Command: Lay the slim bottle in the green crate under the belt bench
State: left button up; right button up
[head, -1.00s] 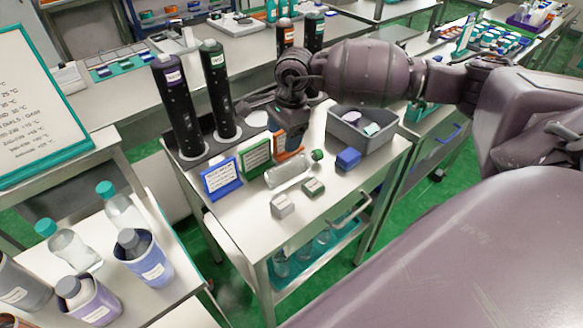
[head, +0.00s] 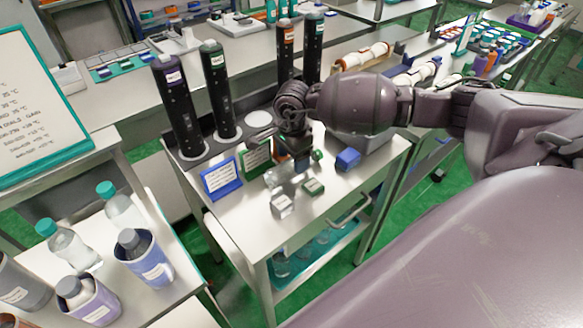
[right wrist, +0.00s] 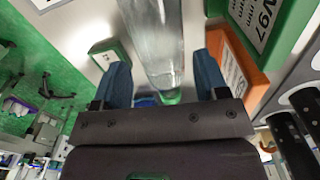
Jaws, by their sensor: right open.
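The slim bottle (head: 275,178) is clear with a green cap (head: 317,156) and lies on its side on the small steel table. My right gripper (head: 298,164) is above it and hides its middle in the head view. In the right wrist view, my open right gripper (right wrist: 162,76) has one blue finger on each side of the bottle (right wrist: 155,42). The green cap (right wrist: 171,97) shows near the gripper's base. I cannot tell whether the fingers touch the bottle. My left gripper is not in view. I cannot make out the green crate or the belt bench.
Blue-framed (head: 221,178) and green-framed (head: 256,158) signs stand left of the bottle. Small grey (head: 282,205) and green (head: 313,187) boxes lie in front, a blue box (head: 348,158) to the right. Tall dark dispensers (head: 178,108) stand behind. A grey bin (head: 372,146) is mostly hidden by my arm.

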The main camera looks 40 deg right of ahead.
aim_at(291, 161)
notch_tip(291, 161, down, 4)
jog(key=shift+a+r, duration=0.15)
jog(key=c, duration=0.9)
jog(key=shift+c, duration=0.2)
jog(key=shift+w+r, duration=0.1)
jog(key=shift+r, duration=0.1)
notch_tip(291, 161, up, 20)
